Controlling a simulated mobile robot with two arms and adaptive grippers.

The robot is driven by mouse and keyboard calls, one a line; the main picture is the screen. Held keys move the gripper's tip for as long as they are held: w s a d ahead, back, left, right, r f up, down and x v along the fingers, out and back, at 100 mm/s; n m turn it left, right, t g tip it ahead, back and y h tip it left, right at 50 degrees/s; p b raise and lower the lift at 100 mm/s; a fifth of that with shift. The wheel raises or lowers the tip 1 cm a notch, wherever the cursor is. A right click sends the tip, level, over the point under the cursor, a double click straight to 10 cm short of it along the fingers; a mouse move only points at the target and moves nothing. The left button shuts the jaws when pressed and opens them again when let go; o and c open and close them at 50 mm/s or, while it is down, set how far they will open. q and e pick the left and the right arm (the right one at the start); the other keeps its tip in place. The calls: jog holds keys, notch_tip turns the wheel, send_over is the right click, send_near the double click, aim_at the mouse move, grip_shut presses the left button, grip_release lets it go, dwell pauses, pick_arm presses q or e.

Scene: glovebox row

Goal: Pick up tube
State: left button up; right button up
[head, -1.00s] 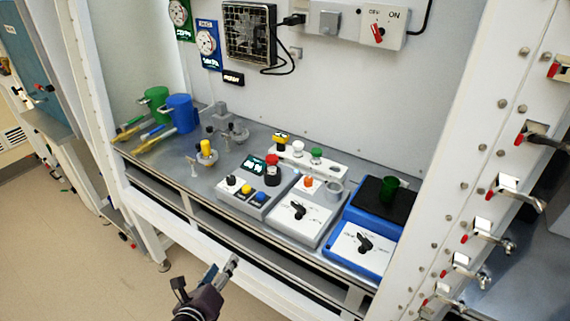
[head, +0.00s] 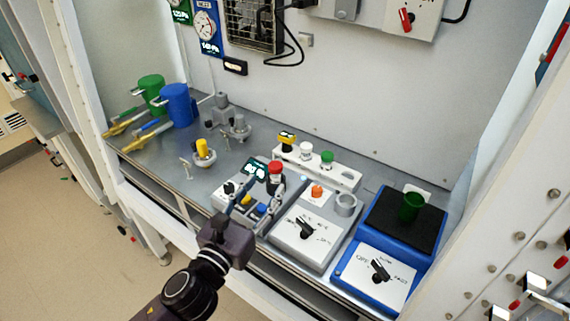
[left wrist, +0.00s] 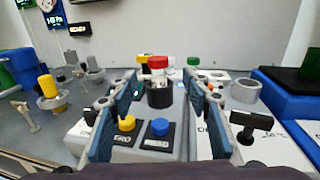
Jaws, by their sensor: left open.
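A red-capped tube (head: 275,168) stands upright in the black holder (head: 274,184) of a grey device with a small display; the tube also shows in the left wrist view (left wrist: 158,64). Yellow-capped (head: 287,141), white-capped (head: 306,150) and green-capped (head: 327,158) tubes stand in a white rack (head: 345,178) behind it. My left gripper (head: 256,200) is open and empty, over the front of the grey device. In the left wrist view its fingers (left wrist: 160,98) flank the red-capped tube, which is ahead of them. My right gripper is not in view.
A yellow button (left wrist: 126,124) and blue button (left wrist: 160,129) lie below my fingers. A grey dial box (head: 304,236) and blue box (head: 376,268) with a green cup (head: 411,207) stand to the right. Green (head: 151,92) and blue (head: 179,105) containers stand at the left.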

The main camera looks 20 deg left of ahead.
aim_at(272, 170)
pick_arm(q)
jog(key=shift+w+r, duration=0.1)
jog(key=shift+w, duration=0.65)
jog(key=shift+w+d+r+p, duration=0.1)
jog(key=shift+w+r+p, duration=0.15)
jog(key=shift+w+p, duration=0.2)
jog(key=shift+w+d+r+p, duration=0.1)
jog(key=shift+w+r+p, duration=0.1)
jog(key=shift+w+p, duration=0.25)
jog(key=w, duration=0.3)
jog(key=shift+w+d+p, duration=0.2)
jog(key=shift+w+p, duration=0.15)
jog(key=shift+w+f, duration=0.1)
jog(key=shift+w, duration=0.1)
jog(key=c, duration=0.9)
jog(key=shift+c, duration=1)
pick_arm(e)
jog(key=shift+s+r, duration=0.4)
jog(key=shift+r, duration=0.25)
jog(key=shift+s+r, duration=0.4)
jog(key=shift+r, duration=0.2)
